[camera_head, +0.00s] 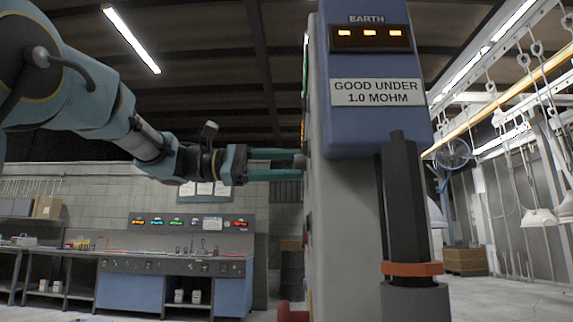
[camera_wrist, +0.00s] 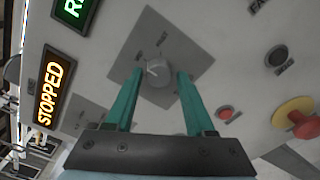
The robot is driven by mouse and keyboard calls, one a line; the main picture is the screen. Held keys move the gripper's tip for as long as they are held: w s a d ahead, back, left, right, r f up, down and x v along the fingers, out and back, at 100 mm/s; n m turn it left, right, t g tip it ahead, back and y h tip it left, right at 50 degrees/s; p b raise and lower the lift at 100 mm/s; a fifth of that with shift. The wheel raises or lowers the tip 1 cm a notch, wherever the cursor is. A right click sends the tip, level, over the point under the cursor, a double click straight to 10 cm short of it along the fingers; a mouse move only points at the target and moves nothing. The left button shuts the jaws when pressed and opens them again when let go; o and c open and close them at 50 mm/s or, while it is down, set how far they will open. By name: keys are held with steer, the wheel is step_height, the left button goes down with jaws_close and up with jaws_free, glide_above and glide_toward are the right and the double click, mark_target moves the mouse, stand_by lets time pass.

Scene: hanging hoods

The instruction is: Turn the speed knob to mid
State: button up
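The grey round knob (camera_wrist: 158,73) sits on a tilted grey square plate on the panel in the wrist view. A pale mark on it points toward the left; the small labels around it are hard to read. My gripper (camera_wrist: 160,76) has its two green fingers on either side of the knob, with a narrow gap seeming to show at each side. In the head view my gripper (camera_head: 278,163) reaches in from the left, level, with its fingertips close to the panel's side face. The knob (camera_head: 299,162) shows there only as a small dark edge at the fingertips.
A red mushroom button on a yellow base (camera_wrist: 294,113), a small red button (camera_wrist: 226,113) and a black knob (camera_wrist: 277,56) are to the right. A lit STOPPED sign (camera_wrist: 51,93) is at left. The tall cabinet (camera_head: 345,220) stands ahead; a workbench (camera_head: 175,265) stands behind.

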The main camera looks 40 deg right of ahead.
steer(key=shift+o, duration=1.1)
steer(key=shift+w, duration=0.1)
steer(key=v, duration=1)
steer(key=shift+w+a, duration=0.2)
steer(key=shift+a, duration=0.1)
steer(key=shift+f, duration=0.1)
